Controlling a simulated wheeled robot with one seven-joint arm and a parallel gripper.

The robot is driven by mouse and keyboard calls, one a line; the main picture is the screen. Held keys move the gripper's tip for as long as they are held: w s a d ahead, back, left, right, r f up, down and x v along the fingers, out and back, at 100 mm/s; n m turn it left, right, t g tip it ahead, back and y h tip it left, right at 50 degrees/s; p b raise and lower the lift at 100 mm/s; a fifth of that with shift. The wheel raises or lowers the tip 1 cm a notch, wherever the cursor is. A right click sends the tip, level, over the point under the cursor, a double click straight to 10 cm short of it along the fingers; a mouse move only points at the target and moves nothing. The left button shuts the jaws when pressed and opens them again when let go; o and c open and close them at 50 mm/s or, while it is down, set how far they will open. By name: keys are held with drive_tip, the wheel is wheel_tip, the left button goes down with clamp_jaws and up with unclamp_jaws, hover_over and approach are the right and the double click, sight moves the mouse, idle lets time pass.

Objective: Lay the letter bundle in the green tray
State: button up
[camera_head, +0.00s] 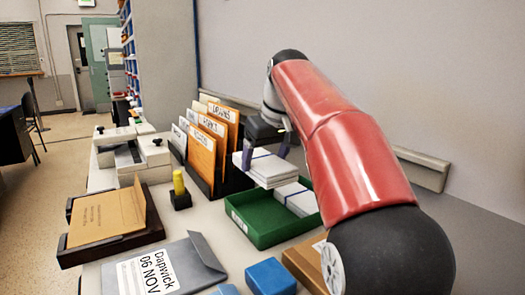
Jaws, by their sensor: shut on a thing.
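My gripper (266,152) is shut on a white letter bundle (264,172) with a dark band around it. It holds the bundle roughly level, over the back left part of the green tray (268,238). From this view I cannot tell how high above the tray the bundle is. A second white banded bundle (298,199) lies in the right part of the green tray. The left part of the tray floor shows bare green. My red arm covers the area to the right of the tray.
A file rack with orange folders (202,147) stands just left of the held bundle. A yellow-handled stamp (179,186), a wooden tray with a brown folder (104,214), a grey envelope (165,268), a blue box (270,277) and a brown box (307,262) surround the tray.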

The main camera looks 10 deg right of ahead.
sight(274, 166)
wheel_tip(274, 166, down, 4)
drive_tip(key=shift+s+r+b, duration=0.1)
drive_tip(key=shift+r+b, duration=0.15)
drive_tip(key=shift+b, duration=0.4)
drive_tip(key=shift+f+b, duration=2.1)
drive_tip(key=shift+f, duration=0.35)
drive_tip(key=o, duration=1.1)
drive_tip(key=shift+c, duration=0.2)
drive_tip(key=p+v, duration=0.1)
drive_tip(key=v, duration=0.5)
drive_tip(key=shift+s+r+p, duration=0.1)
drive_tip(key=shift+r+p, duration=0.15)
drive_tip(key=shift+p, duration=0.05)
drive_tip(key=shift+s+d+r, duration=0.1)
drive_tip(key=shift+s+r, duration=0.15)
drive_tip(key=shift+r, duration=0.3)
